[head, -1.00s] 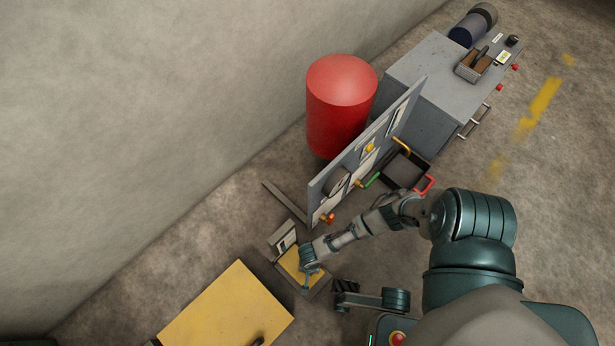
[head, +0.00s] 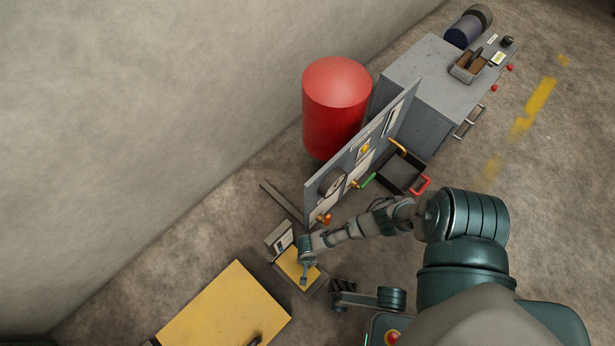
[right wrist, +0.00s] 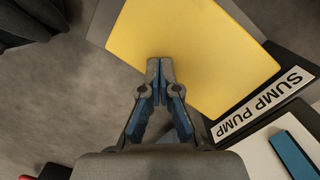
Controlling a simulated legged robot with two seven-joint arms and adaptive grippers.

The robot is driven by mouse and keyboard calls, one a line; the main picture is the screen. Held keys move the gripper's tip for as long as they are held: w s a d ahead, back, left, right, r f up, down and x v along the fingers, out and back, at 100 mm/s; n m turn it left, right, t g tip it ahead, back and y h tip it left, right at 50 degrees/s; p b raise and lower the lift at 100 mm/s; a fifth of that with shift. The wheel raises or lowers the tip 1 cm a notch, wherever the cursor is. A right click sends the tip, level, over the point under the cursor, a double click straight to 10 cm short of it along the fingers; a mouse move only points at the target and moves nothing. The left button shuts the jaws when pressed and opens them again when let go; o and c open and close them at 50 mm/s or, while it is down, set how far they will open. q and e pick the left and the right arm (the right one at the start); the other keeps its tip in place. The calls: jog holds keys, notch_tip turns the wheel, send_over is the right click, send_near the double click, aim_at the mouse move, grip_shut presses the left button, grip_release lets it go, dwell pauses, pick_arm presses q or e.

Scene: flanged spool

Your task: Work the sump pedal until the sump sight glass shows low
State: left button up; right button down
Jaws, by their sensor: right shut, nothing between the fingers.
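The yellow sump pedal (head: 288,262) lies low on the floor in the head view, below the grey panel. It fills the top of the right wrist view (right wrist: 205,50), beside a "SUMP PUMP" label (right wrist: 262,105). My right gripper (head: 303,281) is over the pedal, and its closed fingertips (right wrist: 160,62) overlap the plate's near edge in the wrist view. I cannot tell whether they touch it. A small white-faced box (head: 281,238) stands behind the pedal. A blue bar (right wrist: 294,155) shows on a white face there, cut off by the frame; I cannot read a level. My left gripper is out of view.
An upright grey panel (head: 335,187) with knobs and handles stands just beyond the pedal. A red drum (head: 336,105) and grey cabinet (head: 430,85) are behind it. A black open bin (head: 402,172) sits beside the panel.

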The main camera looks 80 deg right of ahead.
notch_tip(320, 180, up, 12)
jog(key=d, duration=0.1)
jog(key=shift+f, duration=0.15)
dwell(0.4)
jog(key=shift+d, duration=0.1)
dwell(0.4)
